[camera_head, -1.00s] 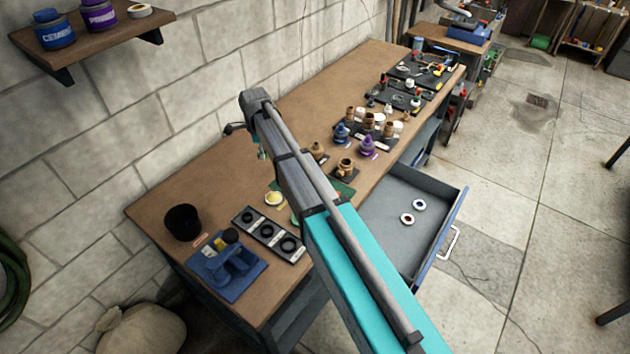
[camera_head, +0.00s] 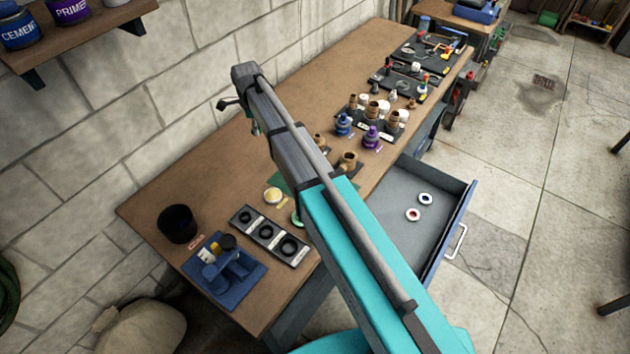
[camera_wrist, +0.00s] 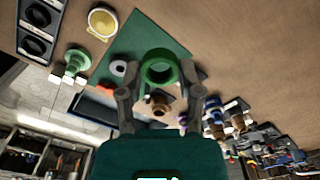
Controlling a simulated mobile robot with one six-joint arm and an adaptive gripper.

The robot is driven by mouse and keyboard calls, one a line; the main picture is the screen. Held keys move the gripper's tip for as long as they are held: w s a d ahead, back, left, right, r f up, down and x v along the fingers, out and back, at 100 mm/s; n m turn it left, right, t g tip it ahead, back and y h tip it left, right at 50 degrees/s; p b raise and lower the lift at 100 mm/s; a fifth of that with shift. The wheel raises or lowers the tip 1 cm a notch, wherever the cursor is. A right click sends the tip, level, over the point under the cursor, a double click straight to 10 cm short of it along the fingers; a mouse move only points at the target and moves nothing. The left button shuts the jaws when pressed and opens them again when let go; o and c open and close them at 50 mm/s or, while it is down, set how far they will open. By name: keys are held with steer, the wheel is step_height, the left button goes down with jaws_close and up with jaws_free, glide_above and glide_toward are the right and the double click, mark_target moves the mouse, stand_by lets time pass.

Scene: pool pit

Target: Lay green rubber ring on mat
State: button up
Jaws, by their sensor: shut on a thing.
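My gripper (camera_wrist: 160,78) is shut on the green rubber ring (camera_wrist: 160,55), which sits between the two fingertips in the wrist view. The green mat (camera_wrist: 135,35) lies on the bench behind the ring in that view. I cannot tell how high the ring is above it. In the head view my arm hides the ring and most of the mat; a corner of the mat (camera_head: 283,185) shows beside the arm.
A tray of black rings (camera_head: 270,236), a yellow-topped round container (camera_head: 273,195), a blue holder (camera_head: 228,272) and a black cup (camera_head: 178,223) stand at the near end. Brown fittings (camera_head: 348,160) stand right of my arm. An open drawer (camera_head: 400,190) juts out.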

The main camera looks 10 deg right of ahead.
steer(key=shift+w+d, duration=0.1)
steer(key=shift+d, duration=0.2)
steer(key=s+d+f+b, duration=0.3)
steer(key=s+d, duration=0.4)
steer(key=s, duration=0.1)
steer(key=s+d+f+m+b, duration=0.1)
steer(key=s+d+f+b, duration=0.2)
steer(key=s+d, duration=0.4)
steer(key=shift+s+d+f+m, duration=0.2)
steer(key=shift+s+m, duration=0.1)
steer(key=shift+s, duration=0.75)
steer(key=shift+w+f+b, duration=0.1)
steer(key=shift+b, duration=0.2)
steer(key=w+a+f+b, duration=0.2)
steer(key=w, duration=0.1)
steer(key=w+a+f+b, duration=0.1)
steer(key=w+f+b, duration=0.2)
steer(key=w, duration=0.1)
steer(key=w+a+f+b, duration=0.2)
steer(key=w+f+b, duration=0.1)
steer(key=shift+w+a, duration=0.3)
steer(key=shift+w+a+f+b, duration=0.25)
steer(key=shift+w+f+b, duration=0.2)
steer(key=shift+w+b, duration=0.05)
